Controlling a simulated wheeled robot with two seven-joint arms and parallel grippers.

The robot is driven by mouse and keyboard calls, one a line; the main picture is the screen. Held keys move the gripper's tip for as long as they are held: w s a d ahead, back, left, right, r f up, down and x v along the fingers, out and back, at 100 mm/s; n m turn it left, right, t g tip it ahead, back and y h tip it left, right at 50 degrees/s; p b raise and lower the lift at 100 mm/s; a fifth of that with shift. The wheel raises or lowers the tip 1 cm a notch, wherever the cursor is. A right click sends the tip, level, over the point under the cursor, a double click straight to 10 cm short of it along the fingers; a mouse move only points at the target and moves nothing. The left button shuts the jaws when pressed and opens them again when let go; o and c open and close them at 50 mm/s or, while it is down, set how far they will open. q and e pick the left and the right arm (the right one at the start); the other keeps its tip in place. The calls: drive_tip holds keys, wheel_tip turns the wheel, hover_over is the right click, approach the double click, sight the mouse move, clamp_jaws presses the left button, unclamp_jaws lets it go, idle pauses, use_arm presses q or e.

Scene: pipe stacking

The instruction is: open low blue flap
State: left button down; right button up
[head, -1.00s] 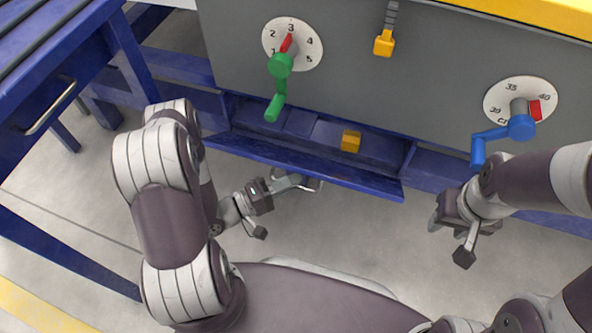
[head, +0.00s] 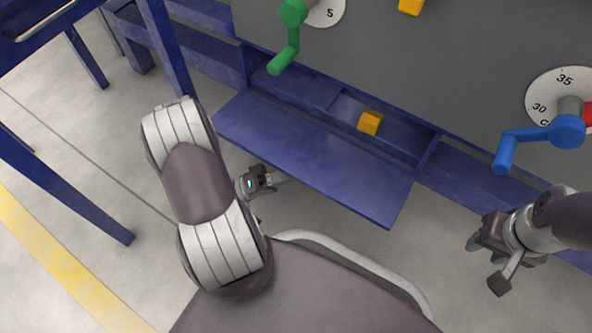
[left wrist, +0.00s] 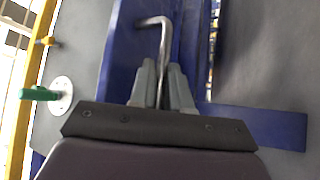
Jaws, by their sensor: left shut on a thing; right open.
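The low blue flap (head: 310,158) is folded down and out at the foot of the grey machine, with its broad face showing in the head view. Behind it, the compartment is open and a small orange block (head: 370,122) sits inside. My left gripper (left wrist: 162,88) is shut on a bent metal handle (left wrist: 153,21), seen in the left wrist view against blue metal. In the head view, the left fingertips are hidden under the flap's near edge. My right gripper (head: 486,264) is open and empty at the right, below the blue crank.
A green crank (head: 291,40) and a blue crank (head: 540,140) stick out from the grey panel (head: 440,60) with dials. Blue table legs (head: 70,190) stand at the left.

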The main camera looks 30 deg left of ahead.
idle(0.4)
use_arm(q)
drive_tip(key=c, duration=1.2)
unclamp_jaws()
drive_tip(key=shift+w, duration=0.1)
drive_tip(key=shift+s+a+f, duration=0.1)
drive_tip(key=shift+s+a, duration=0.15)
drive_tip(key=shift+a, duration=0.05)
drive_tip(key=p+v, duration=0.3)
drive_tip(key=v, duration=0.9)
drive_tip(key=shift+f, duration=0.15)
